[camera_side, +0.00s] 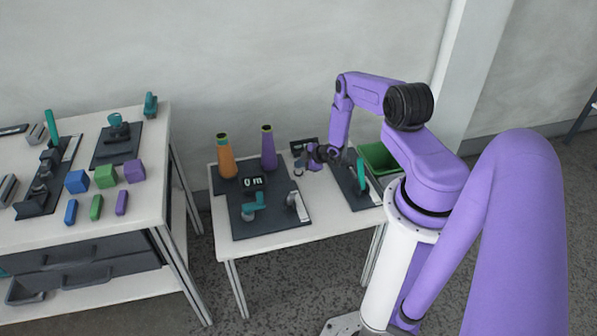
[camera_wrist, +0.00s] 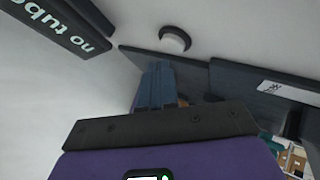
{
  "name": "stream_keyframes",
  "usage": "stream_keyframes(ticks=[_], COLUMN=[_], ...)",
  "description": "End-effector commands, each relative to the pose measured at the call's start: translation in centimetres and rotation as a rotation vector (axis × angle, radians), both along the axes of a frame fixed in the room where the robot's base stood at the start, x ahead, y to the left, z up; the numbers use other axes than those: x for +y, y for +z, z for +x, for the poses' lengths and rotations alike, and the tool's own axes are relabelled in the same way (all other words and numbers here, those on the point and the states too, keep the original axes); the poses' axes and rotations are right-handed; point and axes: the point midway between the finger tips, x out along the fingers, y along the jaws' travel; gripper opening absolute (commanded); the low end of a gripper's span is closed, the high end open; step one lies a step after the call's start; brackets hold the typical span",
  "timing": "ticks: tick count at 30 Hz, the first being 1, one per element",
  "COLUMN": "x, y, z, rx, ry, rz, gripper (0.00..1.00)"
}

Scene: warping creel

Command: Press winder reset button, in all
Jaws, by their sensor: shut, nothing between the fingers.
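A round button (camera_wrist: 175,38) with a pale cap and dark ring shows at the top middle of the wrist view, and I take it to be the winder reset button. In the side view a small round button (camera_side: 298,172) sits on the middle table, just below and left of my gripper (camera_side: 303,161). In the wrist view my gripper (camera_wrist: 158,68) has its blue-grey fingers together with nothing between them. The fingertips appear just short of the button, with a gap between them in the picture. The button's height under the fingers is hard to judge.
A dark display reading "no tube" (camera_wrist: 62,28) stands close by. On the middle table are an orange cone (camera_side: 227,160), a purple cone (camera_side: 268,150), a "0 m" counter (camera_side: 253,183) and a teal-handled lever (camera_side: 361,174). A green bin (camera_side: 378,156) is at the right.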

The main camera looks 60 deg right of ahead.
Motion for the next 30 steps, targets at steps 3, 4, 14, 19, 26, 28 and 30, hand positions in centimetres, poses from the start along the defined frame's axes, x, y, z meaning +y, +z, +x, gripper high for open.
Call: stream_keyframes(ticks=[3,4,14,19,26,28,30], x=[0.0,0.0,-0.1,0.0,-0.1,0.0,0.0], y=[0.1,0.1,0.9,2.3,4.3,4.7,5.0], z=[0.0,0.0,0.0,0.0,0.0,0.0,0.0], rx=[0.000,0.000,-0.001,0.001,-0.001,-0.001,0.000], ry=[-0.001,-0.001,-0.001,-0.001,-0.001,-0.001,0.000], rz=[0.001,0.001,0.000,0.000,0.000,0.000,0.000], gripper=[0.00,0.00,0.00,0.00,0.00,0.00,0.00])
